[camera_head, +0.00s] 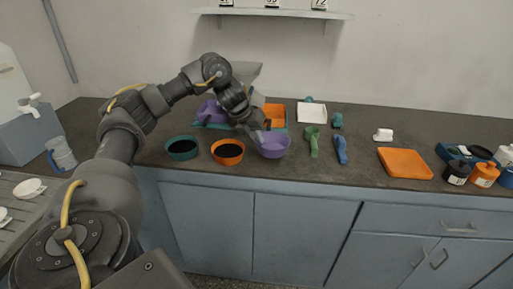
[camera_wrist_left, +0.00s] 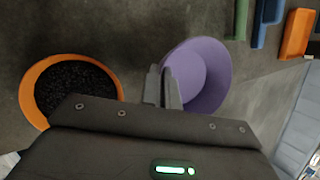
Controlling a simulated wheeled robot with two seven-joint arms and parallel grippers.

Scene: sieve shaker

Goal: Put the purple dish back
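The purple dish (camera_head: 273,147) is a round bowl near the front edge of the counter, right of an orange bowl. It also shows in the left wrist view (camera_wrist_left: 208,75), where its inside looks empty. My left gripper (camera_head: 264,127) reaches down to the dish's rim. In the left wrist view its two fingers (camera_wrist_left: 163,87) are close together, one on each side of the rim's left part, and look shut on it. I cannot tell whether the dish touches the counter. My right gripper is not in view.
The orange bowl (camera_head: 228,152) and a teal bowl (camera_head: 182,148) hold dark grains. Behind stand a purple container (camera_head: 211,111) and an orange one (camera_head: 274,113). Green (camera_head: 312,141) and blue (camera_head: 341,150) scoops lie to the right, then an orange slab (camera_head: 405,163). Counter between these is clear.

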